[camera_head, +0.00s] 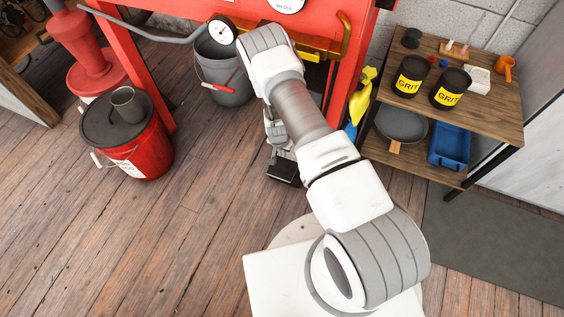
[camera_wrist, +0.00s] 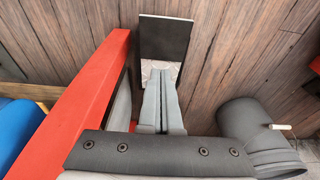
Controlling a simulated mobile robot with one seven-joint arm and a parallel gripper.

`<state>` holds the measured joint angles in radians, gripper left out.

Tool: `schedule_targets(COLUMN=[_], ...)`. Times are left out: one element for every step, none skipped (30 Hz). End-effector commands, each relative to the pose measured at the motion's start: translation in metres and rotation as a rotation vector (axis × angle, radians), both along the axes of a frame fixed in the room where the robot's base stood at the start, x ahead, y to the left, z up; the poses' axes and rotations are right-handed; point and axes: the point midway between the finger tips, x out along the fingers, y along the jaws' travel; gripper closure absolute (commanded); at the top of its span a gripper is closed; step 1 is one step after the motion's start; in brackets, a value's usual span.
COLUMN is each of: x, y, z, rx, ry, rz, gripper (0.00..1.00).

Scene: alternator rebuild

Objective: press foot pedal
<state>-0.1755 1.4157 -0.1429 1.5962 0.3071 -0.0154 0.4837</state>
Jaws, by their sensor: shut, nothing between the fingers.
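The foot pedal shows as a dark flat plate (camera_wrist: 165,38) on the wood floor in the wrist view, just past my fingertips, with a pale patch at its near end. In the head view a dark plate (camera_head: 284,168), which appears to be the same pedal, sits on the floor near the base of the red press frame. My gripper (camera_wrist: 161,72) is shut and empty, its fingers together and pointing at the pedal's near end. I cannot tell whether the fingertips touch it. In the head view my arm hides most of the gripper and part of the pedal area.
The red press frame (camera_head: 143,68) stands close beside the gripper; its post (camera_wrist: 98,85) is left in the wrist view. A grey bucket (camera_head: 222,75) stands behind. A red drum (camera_head: 150,150) is at left, a wooden shelf (camera_head: 480,115) at right. The floor at lower left is clear.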

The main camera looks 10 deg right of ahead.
Motion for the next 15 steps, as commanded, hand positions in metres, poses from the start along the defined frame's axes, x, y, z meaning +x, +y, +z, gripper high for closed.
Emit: schedule_targets(x=[-0.0005, -0.0007, -0.0007, -0.0007, -0.0007, -0.0007, -0.0007, -0.0006, -0.0006, -0.0006, -0.0006, -0.0005, -0.0005, -0.0004, -0.0001], y=[-0.0001, -0.0003, -0.0002, -0.0002, -0.0002, -0.0002, -0.0002, -0.0002, -0.0002, -0.0002, -0.0002, -0.0002, -0.0002, -0.0003, -0.0006], z=[-0.0017, -0.0021, -0.0023, -0.0024, -0.0024, -0.0024, -0.0023, -0.0023, -0.0022, -0.0022, -0.0022, -0.0024, -0.0030, -0.0041, -0.0066], rx=[-0.001, -0.001, -0.001, -0.001, -0.001, -0.001, -0.001, -0.001, -0.001, -0.001, -0.001, -0.001, -0.001, -0.001, -0.001], ry=[0.001, 0.001, 0.000, 0.000, 0.000, 0.000, 0.000, 0.000, 0.000, 0.000, 0.000, 0.000, 0.000, 0.000, 0.000], rz=[0.000, 0.000, -0.001, -0.001, -0.001, -0.001, -0.001, -0.001, -0.001, -0.001, -0.001, -0.001, -0.001, -0.001, -0.001], gripper=[1.00, 1.00, 1.00, 1.00, 1.00, 1.00, 1.00, 1.00, 1.00, 1.00, 1.00, 1.00, 1.00, 1.00, 1.00])
